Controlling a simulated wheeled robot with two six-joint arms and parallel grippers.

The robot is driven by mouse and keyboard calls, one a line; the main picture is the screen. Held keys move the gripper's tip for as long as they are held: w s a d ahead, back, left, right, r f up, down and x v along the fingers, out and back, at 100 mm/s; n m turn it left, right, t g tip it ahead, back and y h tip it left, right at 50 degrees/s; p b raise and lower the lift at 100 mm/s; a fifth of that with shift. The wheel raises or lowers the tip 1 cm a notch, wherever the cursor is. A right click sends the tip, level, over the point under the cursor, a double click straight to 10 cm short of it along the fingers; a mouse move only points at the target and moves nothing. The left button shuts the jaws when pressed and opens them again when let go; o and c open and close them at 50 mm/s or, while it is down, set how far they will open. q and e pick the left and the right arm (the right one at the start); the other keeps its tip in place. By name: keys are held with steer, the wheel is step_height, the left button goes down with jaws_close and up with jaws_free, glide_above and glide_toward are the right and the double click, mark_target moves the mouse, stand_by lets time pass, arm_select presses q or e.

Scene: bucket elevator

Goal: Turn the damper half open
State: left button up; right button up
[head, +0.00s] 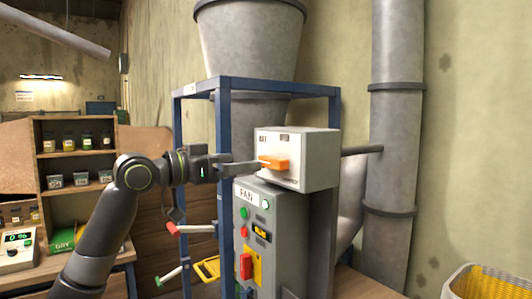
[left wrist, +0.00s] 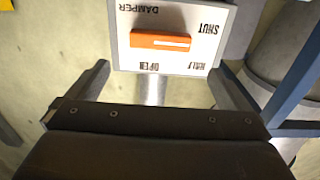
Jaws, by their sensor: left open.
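The damper box (head: 302,146) is a pale box on top of the grey fan cabinet. Its orange handle (head: 274,162) sticks out of the face. In the left wrist view the handle (left wrist: 161,41) lies level on a white plate (left wrist: 125,50), which appears upside down with the words DAMPER, SHUT, HALF and OPEN. The white line on the handle points right, between SHUT and HALF. My left gripper (head: 260,167) is open just in front of the handle; in the wrist view its fingers (left wrist: 160,66) are spread wide, one on each side, not touching the handle. My right gripper is not visible.
The fan panel (head: 255,235) with buttons and a red switch is just below. A blue frame (head: 224,150) stands beside my left gripper. Levers with red (head: 173,229) and green ends stick out lower left. A grey duct (head: 393,130) rises at right, and shelves with jars stand at left.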

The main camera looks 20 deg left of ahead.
mark_target(268, 159)
arm_select(q)
steer(key=p+x, duration=0.2)
steer(key=x, duration=0.5)
steer(key=shift+w+d+r+p, duration=0.15)
steer(key=shift+w+d+p, duration=0.1)
steer(key=shift+p, duration=0.05)
steer(key=shift+w+d, duration=0.25)
steer(key=shift+w, duration=0.1)
steer(key=c, duration=0.9)
